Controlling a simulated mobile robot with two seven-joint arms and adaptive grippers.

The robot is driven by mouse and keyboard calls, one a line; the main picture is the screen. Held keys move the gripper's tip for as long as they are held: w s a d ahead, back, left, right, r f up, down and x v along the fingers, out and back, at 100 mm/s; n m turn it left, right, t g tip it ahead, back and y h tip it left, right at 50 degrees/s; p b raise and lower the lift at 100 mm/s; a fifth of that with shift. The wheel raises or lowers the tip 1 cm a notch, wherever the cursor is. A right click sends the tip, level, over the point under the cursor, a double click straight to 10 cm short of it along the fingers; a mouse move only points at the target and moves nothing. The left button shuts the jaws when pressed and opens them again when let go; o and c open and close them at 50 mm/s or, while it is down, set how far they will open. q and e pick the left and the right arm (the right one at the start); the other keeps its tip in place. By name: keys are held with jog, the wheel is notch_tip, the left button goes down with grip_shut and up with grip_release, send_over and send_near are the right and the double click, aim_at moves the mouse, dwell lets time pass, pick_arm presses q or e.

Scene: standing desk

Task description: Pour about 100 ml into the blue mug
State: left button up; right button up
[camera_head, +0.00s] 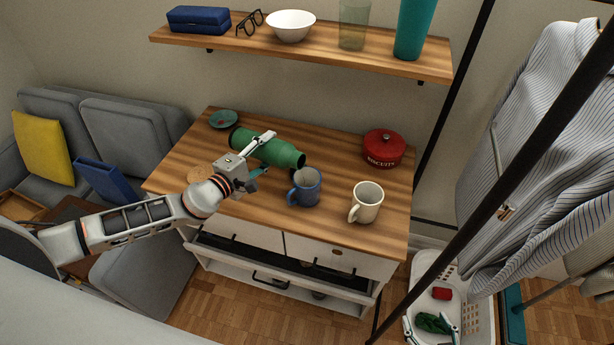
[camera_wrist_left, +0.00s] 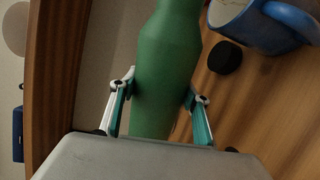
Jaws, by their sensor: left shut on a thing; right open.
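The green bottle (camera_head: 268,148) lies tilted far over, close to level, above the wooden top. My left gripper (camera_head: 262,153) is shut around its body; the left wrist view shows both fingers (camera_wrist_left: 160,95) on either side of the bottle (camera_wrist_left: 172,60). The bottle's narrower end points right, close to the blue mug (camera_head: 305,188), which stands upright. The mug (camera_wrist_left: 262,22) also shows at the top right of the left wrist view. No stream shows, and I cannot tell the mug's liquid level. My right gripper (camera_head: 431,326) is open at the lower right.
A cream mug (camera_head: 367,203) stands right of the blue one, with a red biscuit tin (camera_head: 383,148) behind. A small teal dish (camera_head: 223,119) and a round coaster (camera_head: 200,173) are at left. A black round piece (camera_wrist_left: 225,57) is beside the blue mug. A shelf (camera_head: 300,56) hangs above.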

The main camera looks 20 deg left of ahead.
pick_arm(q)
jog(key=shift+r, duration=0.35)
jog(key=shift+w+a+r+m, duration=0.15)
jog(key=shift+a+r+m, duration=0.1)
jog(key=shift+m, duration=0.15)
dwell(0.6)
dwell(0.5)
